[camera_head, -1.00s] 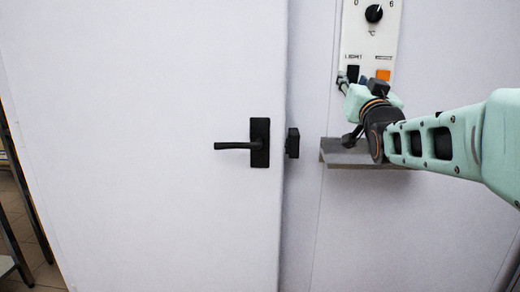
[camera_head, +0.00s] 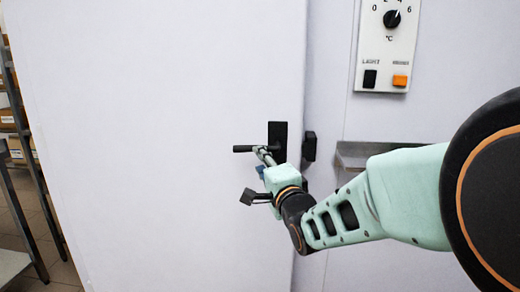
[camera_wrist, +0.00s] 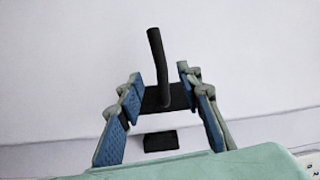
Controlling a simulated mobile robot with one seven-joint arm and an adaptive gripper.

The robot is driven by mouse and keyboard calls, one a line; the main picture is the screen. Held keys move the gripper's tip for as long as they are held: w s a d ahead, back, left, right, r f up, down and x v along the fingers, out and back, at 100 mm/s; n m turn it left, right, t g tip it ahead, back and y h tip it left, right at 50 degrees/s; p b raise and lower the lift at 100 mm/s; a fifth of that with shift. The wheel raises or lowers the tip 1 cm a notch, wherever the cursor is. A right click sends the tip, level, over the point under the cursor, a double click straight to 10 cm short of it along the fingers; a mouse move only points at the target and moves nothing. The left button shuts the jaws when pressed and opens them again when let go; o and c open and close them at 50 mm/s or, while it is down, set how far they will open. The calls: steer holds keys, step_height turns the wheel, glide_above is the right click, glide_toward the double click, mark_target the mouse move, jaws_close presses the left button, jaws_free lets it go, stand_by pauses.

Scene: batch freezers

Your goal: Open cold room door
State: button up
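The cold room door (camera_head: 170,220) is a large white panel. Its black handle (camera_head: 243,149) has a lever pointing left from a dark plate near the door's right edge. My gripper (camera_head: 263,158) is at the handle, partly overlapping its plate. In the wrist view the gripper (camera_wrist: 160,78) is open, with blue-padded fingers on either side of the black handle lever (camera_wrist: 157,55). Gaps show between the lever and both fingers. The lever looks level in the head view. The door looks shut.
A black catch block (camera_head: 309,146) sits on the wall right of the door edge. A control panel (camera_head: 383,50) with dial and switches is above a grey ledge (camera_head: 352,155). Metal shelving with boxes (camera_head: 12,120) stands at far left.

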mark_target(251, 149)
steer(key=x, duration=0.9)
steer(key=shift+w+a, duration=0.15)
steer(key=shift+w, duration=0.25)
jaws_close()
